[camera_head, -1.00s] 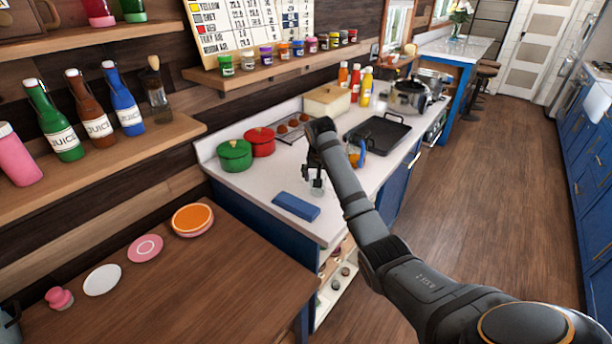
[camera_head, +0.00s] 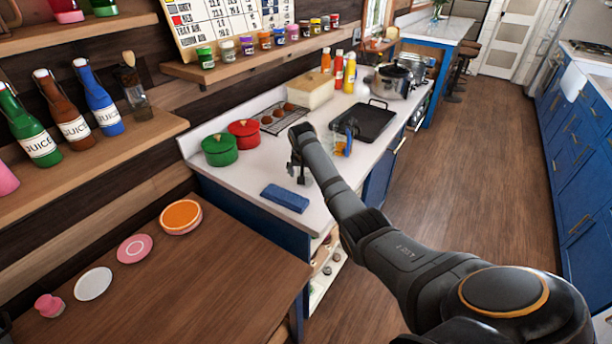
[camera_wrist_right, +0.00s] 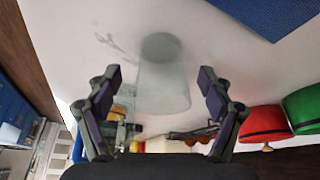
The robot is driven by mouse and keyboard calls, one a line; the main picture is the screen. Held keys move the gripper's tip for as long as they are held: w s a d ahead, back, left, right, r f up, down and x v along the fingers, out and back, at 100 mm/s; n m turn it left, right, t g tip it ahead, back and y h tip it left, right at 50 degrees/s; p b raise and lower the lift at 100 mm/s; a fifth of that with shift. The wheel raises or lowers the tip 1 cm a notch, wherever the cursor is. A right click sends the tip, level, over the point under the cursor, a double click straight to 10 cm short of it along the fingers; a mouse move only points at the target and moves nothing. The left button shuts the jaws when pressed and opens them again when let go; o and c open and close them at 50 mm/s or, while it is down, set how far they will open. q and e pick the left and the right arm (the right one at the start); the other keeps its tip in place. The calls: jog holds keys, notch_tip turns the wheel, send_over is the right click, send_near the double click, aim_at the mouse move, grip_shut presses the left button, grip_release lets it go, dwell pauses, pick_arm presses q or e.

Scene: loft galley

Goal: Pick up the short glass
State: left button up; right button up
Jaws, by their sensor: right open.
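The short glass (camera_wrist_right: 162,85) is clear and see-through. In the right wrist view it stands on the pale counter between the two fingers of my right gripper (camera_wrist_right: 160,77). The fingers are apart, with a gap on each side of the glass, and I see no clear contact. In the head view my right gripper (camera_head: 297,172) is low over the counter, behind the blue block. There the glass is hidden or too faint to make out. My left gripper is not in view.
A blue block (camera_head: 285,197) lies near the counter's front edge. Green (camera_head: 220,150) and red (camera_head: 244,134) pots stand to the left. A glass mug with something orange (camera_head: 343,138) and a black tray (camera_head: 362,121) are to the right. A wooden table (camera_head: 170,280) is in front.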

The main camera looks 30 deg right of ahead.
jog(key=shift+x, duration=1.45)
jog(key=shift+r, duration=0.15)
jog(key=shift+c, duration=1.1)
jog(key=c, duration=0.7)
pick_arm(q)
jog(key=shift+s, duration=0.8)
pick_arm(e)
jog(key=c, duration=0.5)
